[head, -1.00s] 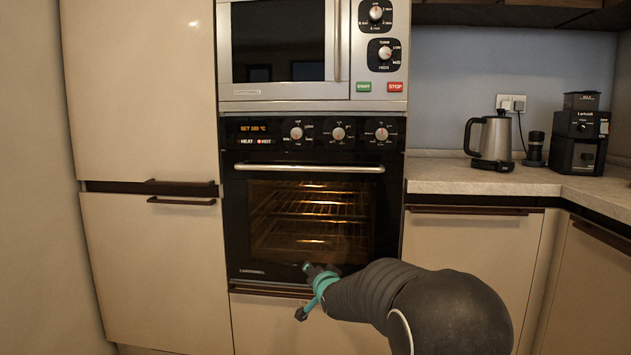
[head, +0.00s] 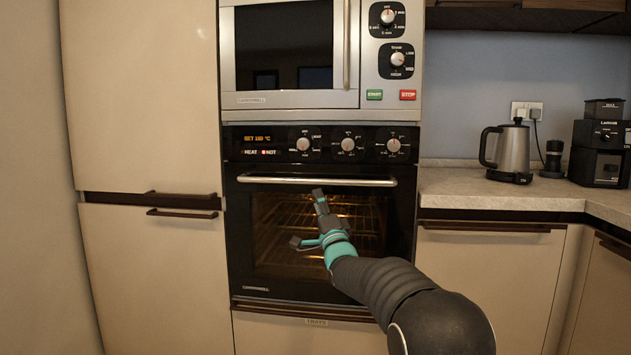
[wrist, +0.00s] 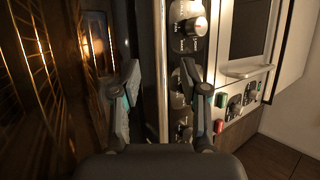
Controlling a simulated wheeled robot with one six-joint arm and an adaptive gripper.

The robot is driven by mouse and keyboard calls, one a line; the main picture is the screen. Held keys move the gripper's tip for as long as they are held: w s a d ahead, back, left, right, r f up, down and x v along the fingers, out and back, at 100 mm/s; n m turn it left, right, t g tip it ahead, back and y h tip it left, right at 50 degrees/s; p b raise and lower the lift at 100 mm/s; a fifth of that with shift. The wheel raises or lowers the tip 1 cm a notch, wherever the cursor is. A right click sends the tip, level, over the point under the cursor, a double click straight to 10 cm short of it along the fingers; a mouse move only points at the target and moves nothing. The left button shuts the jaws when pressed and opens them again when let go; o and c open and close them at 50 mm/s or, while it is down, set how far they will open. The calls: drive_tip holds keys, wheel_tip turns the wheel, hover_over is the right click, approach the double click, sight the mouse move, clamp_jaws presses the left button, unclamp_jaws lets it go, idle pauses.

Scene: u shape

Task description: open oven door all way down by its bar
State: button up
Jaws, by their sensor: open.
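The oven door (head: 262,262) is closed, with lit racks behind its dark glass. Its silver bar handle (head: 275,180) runs level across the top of the door. My gripper (head: 306,218) is open in front of the glass, one finger up near the bar and the other lower left. In the wrist view the bar (wrist: 158,60) runs upright in the picture between the two spread fingers of my gripper (wrist: 160,95). I cannot tell how far the bar sits between the fingertips in depth. No finger is seen closed on it.
Oven knobs (head: 348,144) sit just above the bar, with a microwave (head: 290,60) higher up. A drawer labelled trays (head: 316,322) lies below the door. A kettle (head: 510,150) and a coffee machine (head: 600,145) stand on the right counter (head: 455,195).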

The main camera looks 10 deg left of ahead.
sight(311, 182)
drive_tip(key=shift+p+x, duration=1.1)
drive_tip(key=shift+x, duration=3.3)
